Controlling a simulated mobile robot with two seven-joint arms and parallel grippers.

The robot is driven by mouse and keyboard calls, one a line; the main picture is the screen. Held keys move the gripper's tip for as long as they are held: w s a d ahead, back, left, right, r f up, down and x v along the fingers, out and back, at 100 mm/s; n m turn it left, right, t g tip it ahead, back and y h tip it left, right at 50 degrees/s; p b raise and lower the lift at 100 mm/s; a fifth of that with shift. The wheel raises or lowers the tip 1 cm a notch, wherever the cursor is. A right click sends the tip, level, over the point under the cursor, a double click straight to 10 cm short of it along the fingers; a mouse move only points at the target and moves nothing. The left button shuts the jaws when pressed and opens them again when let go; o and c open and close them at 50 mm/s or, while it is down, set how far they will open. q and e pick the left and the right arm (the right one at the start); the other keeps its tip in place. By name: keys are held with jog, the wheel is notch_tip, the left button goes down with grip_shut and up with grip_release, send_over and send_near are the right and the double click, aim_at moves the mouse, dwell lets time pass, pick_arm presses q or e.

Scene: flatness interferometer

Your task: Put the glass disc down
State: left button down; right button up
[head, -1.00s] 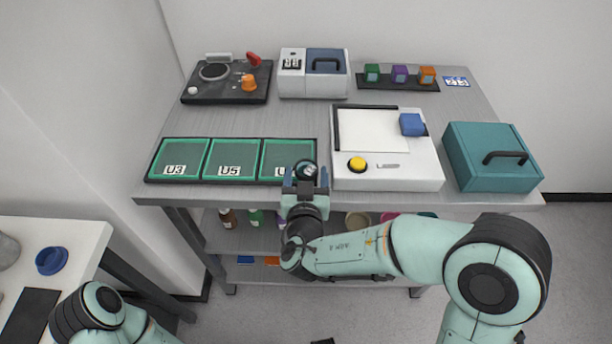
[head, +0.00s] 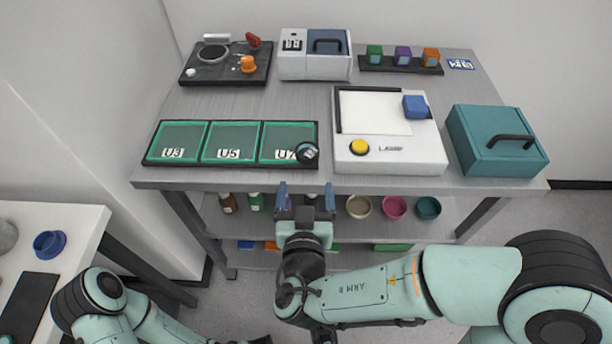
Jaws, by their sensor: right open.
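The glass disc (head: 307,153) is small, round and dark with a pale glint. It rests at the right edge of the U7 compartment (head: 282,139) of the green tray, partly over the U7 label; I cannot tell whether it lies flat or overlaps the rim. My right gripper (head: 305,188) is open and empty, just in front of the table's front edge, apart from the disc. My left arm (head: 100,300) shows at the lower left; its gripper is not clearly visible.
A black instrument base (head: 225,75) and a white-blue box (head: 315,62) stand behind. Bottles and bowls (head: 394,207) fill the shelf below.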

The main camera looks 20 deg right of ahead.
jog(key=s+d+f+n+g, duration=0.2)
jog(key=s+f+g, duration=0.25)
jog(key=f, duration=0.55)
jog(key=s+d+f+n+g, duration=0.25)
jog(key=f+g, duration=0.35)
jog(key=f, duration=0.5)
jog(key=s+a+f+m+g+y, duration=0.2)
jog(key=s+f+g+y, duration=0.1)
jog(key=s+f, duration=0.4)
jog(key=s+a+f+m+g+y, duration=0.2)
jog(key=s+f+y, duration=0.4)
jog(key=f, duration=0.8)
jog(key=shift+s+a+g, duration=0.65)
jog(key=shift+s+g, duration=0.15)
jog(key=shift+g, duration=0.25)
jog(key=shift+o, duration=0.5)
jog(key=d+f+m+t+h, duration=0.1)
jog(key=d+f, duration=0.3)
jog(key=shift+d, duration=0.15)
jog(key=shift+f, duration=0.1)
